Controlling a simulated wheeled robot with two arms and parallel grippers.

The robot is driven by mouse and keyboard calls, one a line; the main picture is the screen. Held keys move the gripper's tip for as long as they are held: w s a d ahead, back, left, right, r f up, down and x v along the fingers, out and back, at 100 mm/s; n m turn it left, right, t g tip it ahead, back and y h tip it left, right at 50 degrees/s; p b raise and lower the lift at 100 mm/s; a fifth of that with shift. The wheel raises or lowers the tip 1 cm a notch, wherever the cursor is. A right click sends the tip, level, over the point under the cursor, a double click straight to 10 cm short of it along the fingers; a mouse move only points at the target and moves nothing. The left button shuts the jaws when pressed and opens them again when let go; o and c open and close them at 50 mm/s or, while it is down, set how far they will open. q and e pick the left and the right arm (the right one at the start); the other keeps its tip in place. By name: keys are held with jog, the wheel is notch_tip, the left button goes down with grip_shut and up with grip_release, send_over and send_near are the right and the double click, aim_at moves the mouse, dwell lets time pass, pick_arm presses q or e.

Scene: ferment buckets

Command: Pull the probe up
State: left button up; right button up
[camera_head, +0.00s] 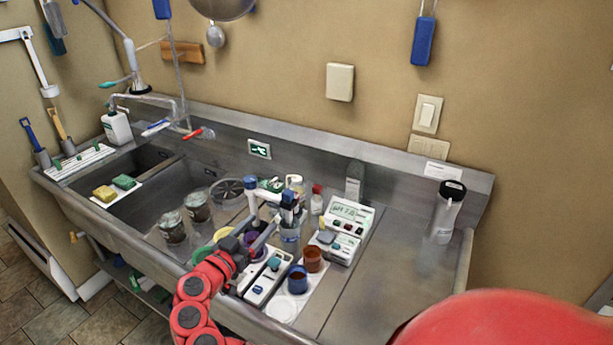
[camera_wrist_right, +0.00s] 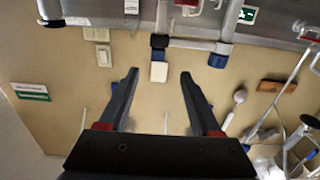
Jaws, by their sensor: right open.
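The probe (camera_head: 289,199), with a dark blue top, stands upright, held by the side arm of a white stand (camera_head: 253,207) with a blue cap. Its lower end goes down towards a clear jar (camera_head: 290,234) with bluish contents; I cannot tell how deep it sits. The pH meter (camera_head: 345,229) with a lit display stands just right of it.
Blue (camera_head: 297,279) and brown-red (camera_head: 313,259) cups and a white switch box (camera_head: 268,274) crowd the space near the arm. Glass jars (camera_head: 197,205) stand left. The steel counter (camera_head: 390,275) is bare between meter and bottle.

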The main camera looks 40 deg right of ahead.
aim_at(291, 191)
jog(key=p+x, duration=0.2)
jog(key=x, duration=0.3)
jog(key=p+x, duration=0.2)
jog(key=x, duration=0.3)
jog(key=r+p+x, duration=0.1)
jog(key=p+x, duration=0.1)
jog(key=x, duration=0.3)
jog(key=shift+s+d, duration=0.2)
jog(key=shift+w+d+p, duration=0.3)
jog(key=shift+d, duration=0.25)
grip_shut()
dwell(0.5)
